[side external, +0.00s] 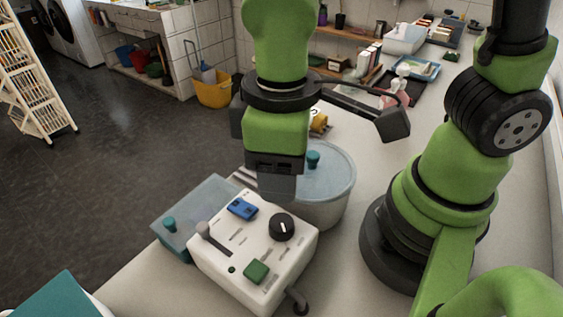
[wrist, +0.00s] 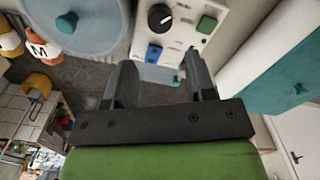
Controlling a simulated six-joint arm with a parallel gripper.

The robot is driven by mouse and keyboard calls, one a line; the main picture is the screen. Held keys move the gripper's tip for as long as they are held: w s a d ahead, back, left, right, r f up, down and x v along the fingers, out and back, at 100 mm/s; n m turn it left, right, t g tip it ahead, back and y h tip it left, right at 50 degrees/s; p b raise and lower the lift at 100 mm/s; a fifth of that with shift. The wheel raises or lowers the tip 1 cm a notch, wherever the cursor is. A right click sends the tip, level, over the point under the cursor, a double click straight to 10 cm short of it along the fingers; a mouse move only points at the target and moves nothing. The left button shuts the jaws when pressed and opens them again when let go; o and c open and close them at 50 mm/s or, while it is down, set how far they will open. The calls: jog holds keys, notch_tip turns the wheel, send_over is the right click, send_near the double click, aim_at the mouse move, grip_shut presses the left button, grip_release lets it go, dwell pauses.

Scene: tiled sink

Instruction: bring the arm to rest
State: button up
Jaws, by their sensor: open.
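My gripper (wrist: 160,85) is open in the wrist view, with its two dark fingers apart and nothing between them. In the side external view my gripper (side external: 275,188) points down just behind a white control box (side external: 250,250). The box carries a black knob, a blue switch, a green button and a grey lever. In the wrist view the control box (wrist: 184,22) lies beyond the fingertips. I cannot tell whether the fingers touch the box.
A round lidded pot (side external: 335,185) stands close beside my gripper. A blue-lidded container (side external: 190,215) sits left of the box. A teal object (side external: 62,297) is at the bottom left. Trays and bottles line the back of the counter (side external: 372,150).

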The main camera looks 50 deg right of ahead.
jog(key=s+d+r+m+t+y, duration=0.2)
jog(key=s+d+r+m+t, duration=0.1)
jog(key=d+r+m+t, duration=0.4)
jog(key=d+r+m, duration=0.2)
jog(key=d+r, duration=0.2)
jog(key=r, duration=0.2)
jog(key=shift+r+m, duration=0.2)
jog(key=shift+m, duration=0.1)
jog(key=shift+c, duration=0.2)
dwell(1.1)
